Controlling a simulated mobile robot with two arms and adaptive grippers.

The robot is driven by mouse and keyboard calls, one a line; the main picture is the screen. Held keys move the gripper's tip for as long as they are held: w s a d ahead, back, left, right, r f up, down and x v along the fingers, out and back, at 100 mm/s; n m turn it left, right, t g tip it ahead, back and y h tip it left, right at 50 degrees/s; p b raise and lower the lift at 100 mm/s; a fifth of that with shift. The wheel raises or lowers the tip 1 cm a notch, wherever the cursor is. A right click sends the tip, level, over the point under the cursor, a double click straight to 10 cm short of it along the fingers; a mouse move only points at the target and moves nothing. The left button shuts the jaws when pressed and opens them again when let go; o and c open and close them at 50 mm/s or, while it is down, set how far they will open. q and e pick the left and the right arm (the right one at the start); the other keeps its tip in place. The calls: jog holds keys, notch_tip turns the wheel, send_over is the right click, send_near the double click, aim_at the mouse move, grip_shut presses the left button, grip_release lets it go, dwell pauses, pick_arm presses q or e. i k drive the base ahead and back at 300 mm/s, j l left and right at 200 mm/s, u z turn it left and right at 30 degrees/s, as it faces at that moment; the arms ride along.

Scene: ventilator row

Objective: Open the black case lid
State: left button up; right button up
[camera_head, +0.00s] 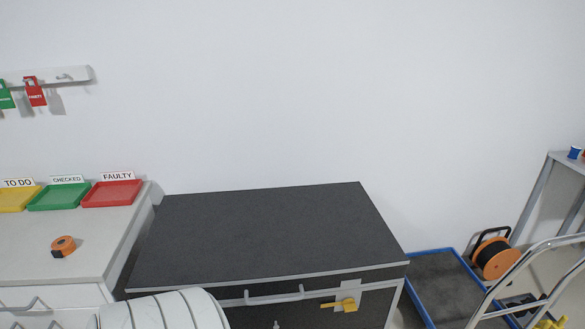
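The black case (265,235) stands in the middle, against the wall, in the head view. Its flat dark lid has a light metal edge and looks shut. A pale bar handle (274,296) runs along the upper front. To its right a yellow latch or knob (347,304) sits on a light grey plate; I cannot tell whether it is fastened. A white, banded, rounded shape hides the lower left of the front. The case's lower part is out of frame. Neither of my grippers is in view.
A light cabinet stands left, with yellow (18,199), green (58,196) and red (112,193) trays and an orange tape measure (63,246). At right are a blue-edged platform (440,278), an orange cable reel (495,257) and a metal rail (525,262). The lid top is clear.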

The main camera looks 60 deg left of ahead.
aim_at(260, 246)
jog(key=j+u, duration=0.2)
jog(key=u, duration=1.3)
